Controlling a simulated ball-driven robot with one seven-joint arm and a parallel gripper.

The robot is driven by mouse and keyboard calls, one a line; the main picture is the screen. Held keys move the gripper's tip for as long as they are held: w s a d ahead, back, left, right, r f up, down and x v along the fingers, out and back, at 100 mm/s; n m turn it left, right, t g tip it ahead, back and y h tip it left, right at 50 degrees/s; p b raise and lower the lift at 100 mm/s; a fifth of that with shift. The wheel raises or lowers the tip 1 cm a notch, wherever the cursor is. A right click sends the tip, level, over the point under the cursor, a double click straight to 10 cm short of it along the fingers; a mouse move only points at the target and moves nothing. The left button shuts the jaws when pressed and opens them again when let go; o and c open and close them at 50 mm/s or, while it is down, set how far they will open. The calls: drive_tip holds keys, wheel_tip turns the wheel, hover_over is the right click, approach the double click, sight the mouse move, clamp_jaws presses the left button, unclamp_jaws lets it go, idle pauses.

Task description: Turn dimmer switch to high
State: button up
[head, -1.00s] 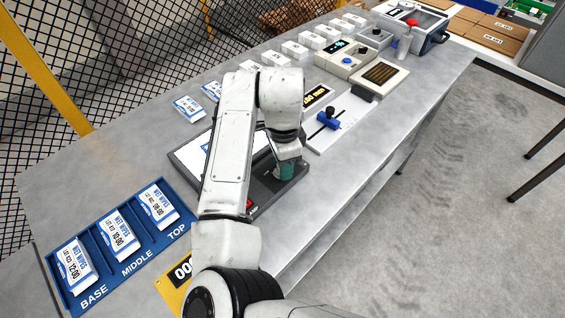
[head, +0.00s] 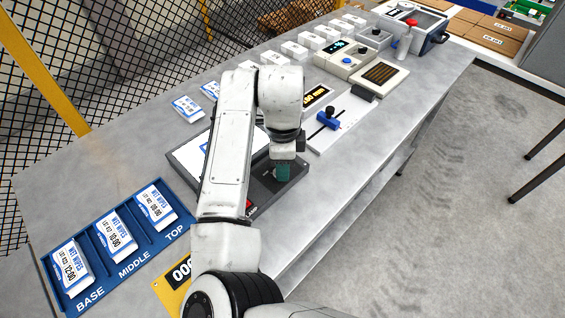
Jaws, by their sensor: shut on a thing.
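A dark light box (head: 252,203) with a bright white panel (head: 190,158) lies on the bench, partly behind my arm. My gripper (head: 283,173) points down at the box's right end, its greenish fingers low over the dark control strip. It is shut on a small control there, which I take to be the dimmer switch. The fingers hide most of that control, and its setting cannot be read. A small red part (head: 249,203) shows on the strip's near end.
A blue tray (head: 143,247) marked BASE, MIDDLE, TOP holds white packs at the left. A slider with a blue carriage (head: 328,121) stands just right of the box. Further devices and white boxes line the back. The bench's front right edge is clear.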

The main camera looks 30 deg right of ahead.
drive_tip(key=shift+r, duration=0.1)
drive_tip(key=o, duration=1)
drive_tip(key=shift+o, duration=0.2)
wheel_tip(320, 180, up, 11)
drive_tip(key=shift+b, duration=0.4)
